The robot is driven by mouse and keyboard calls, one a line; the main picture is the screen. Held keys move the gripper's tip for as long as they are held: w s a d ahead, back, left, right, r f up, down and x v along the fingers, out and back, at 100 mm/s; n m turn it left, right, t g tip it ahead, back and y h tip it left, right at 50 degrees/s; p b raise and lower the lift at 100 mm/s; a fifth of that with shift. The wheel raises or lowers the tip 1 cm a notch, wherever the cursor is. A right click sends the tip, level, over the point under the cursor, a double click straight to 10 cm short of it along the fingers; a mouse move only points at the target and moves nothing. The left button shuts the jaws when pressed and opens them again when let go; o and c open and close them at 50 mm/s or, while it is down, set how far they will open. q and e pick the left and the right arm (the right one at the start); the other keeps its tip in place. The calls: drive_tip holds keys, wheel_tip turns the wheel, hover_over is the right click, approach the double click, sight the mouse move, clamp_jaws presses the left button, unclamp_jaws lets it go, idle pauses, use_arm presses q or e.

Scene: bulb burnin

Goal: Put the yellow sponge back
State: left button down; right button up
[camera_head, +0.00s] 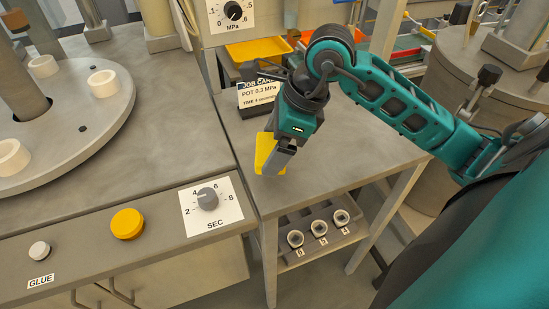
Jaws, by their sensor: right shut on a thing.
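The yellow sponge (263,150) shows beside and partly behind my right gripper (276,166), over the left part of the grey side table (350,155). My right gripper points down and is shut on the sponge. The fingers hide part of it. I cannot tell whether the sponge touches the table top. A yellow tray (258,49) lies at the back of the side table. My left gripper is not in view.
A job card (259,92) stands behind the gripper. A timer dial (207,199) and a yellow button (127,223) are on the glue bench at left. A round turntable (60,110) carries white rings. Numbered sockets (318,228) sit on the shelf below. The table's right part is clear.

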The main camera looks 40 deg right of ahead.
wheel_tip(320, 180, down, 4)
drive_tip(key=shift+f+b, duration=0.15)
drive_tip(key=shift+b, duration=0.25)
drive_tip(key=o, duration=0.7)
drive_tip(key=shift+c, duration=0.2)
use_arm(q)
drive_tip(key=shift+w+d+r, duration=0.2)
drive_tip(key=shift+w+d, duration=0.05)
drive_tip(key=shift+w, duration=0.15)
use_arm(e)
drive_tip(key=shift+o, duration=0.8)
drive_tip(key=shift+r, duration=0.25)
use_arm(q)
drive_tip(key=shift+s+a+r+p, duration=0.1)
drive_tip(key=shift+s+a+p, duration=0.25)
drive_tip(key=shift+p, duration=0.3)
use_arm(e)
drive_tip(key=v, duration=1.2)
